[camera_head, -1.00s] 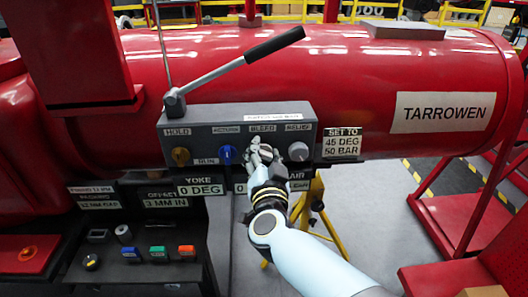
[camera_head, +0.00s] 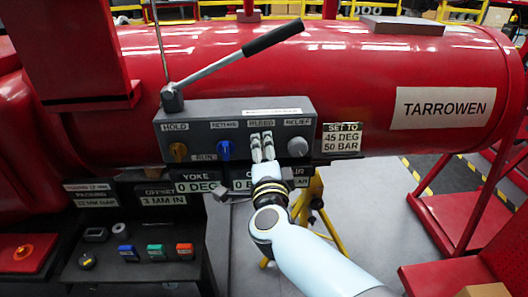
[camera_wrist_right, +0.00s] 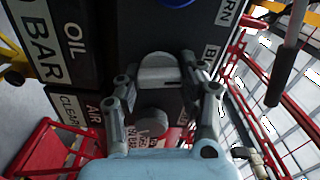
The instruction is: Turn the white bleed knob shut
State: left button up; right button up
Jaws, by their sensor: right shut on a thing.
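The grey control box (camera_head: 200,112) on the red cylinder carries a row of knobs under labels. My right gripper (camera_head: 262,147) is at the BLEED position, under the BLEED label, and its fingers hide most of that knob in the head view. In the right wrist view, the pale bleed knob (camera_wrist_right: 160,72) with a raised bar sits between the two fingers of my right gripper (camera_wrist_right: 165,85). The fingers are shut on it, one on each side. My left gripper is not in view.
The grey relief knob (camera_head: 298,147) is close on the right of the fingers, and a blue knob (camera_head: 225,150) is on the left. A long lever (camera_head: 245,55) with a black handle rises above the box.

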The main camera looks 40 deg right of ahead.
jog(key=shift+f+m, duration=0.15)
jog(key=shift+m, duration=0.65)
